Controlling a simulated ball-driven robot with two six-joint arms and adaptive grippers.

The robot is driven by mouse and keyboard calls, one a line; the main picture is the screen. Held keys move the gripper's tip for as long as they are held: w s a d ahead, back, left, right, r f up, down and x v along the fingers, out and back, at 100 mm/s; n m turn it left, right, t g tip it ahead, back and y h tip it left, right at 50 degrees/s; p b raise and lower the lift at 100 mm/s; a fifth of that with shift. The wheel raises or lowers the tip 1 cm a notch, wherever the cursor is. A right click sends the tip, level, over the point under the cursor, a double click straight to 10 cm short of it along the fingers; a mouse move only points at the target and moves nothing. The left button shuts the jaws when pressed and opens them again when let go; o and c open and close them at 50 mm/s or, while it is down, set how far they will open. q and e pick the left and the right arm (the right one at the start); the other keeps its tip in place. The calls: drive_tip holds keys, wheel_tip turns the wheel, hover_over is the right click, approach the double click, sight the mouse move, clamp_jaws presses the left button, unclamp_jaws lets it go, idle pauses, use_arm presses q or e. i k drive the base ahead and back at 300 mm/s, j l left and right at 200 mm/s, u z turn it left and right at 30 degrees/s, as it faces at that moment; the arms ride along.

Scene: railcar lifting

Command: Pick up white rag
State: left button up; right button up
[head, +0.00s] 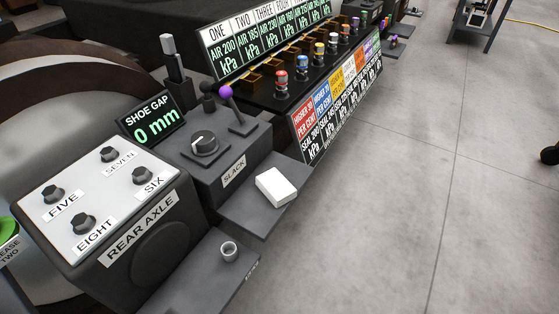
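A white block-shaped thing (276,187), which looks like the folded white rag, lies on a dark grey shelf (250,213) beside the box labelled SLACK. It lies tilted across the shelf, with clear space around it. Neither of my grippers shows in the head view.
A REAR AXLE box (155,225) with several black knobs stands at the left. A small grey ring or cup (229,250) sits on a lower shelf (200,285). Concrete floor (420,200) at the right is mostly clear.

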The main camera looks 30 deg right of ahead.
sight(271, 183)
drive_tip(key=z, duration=0.8)
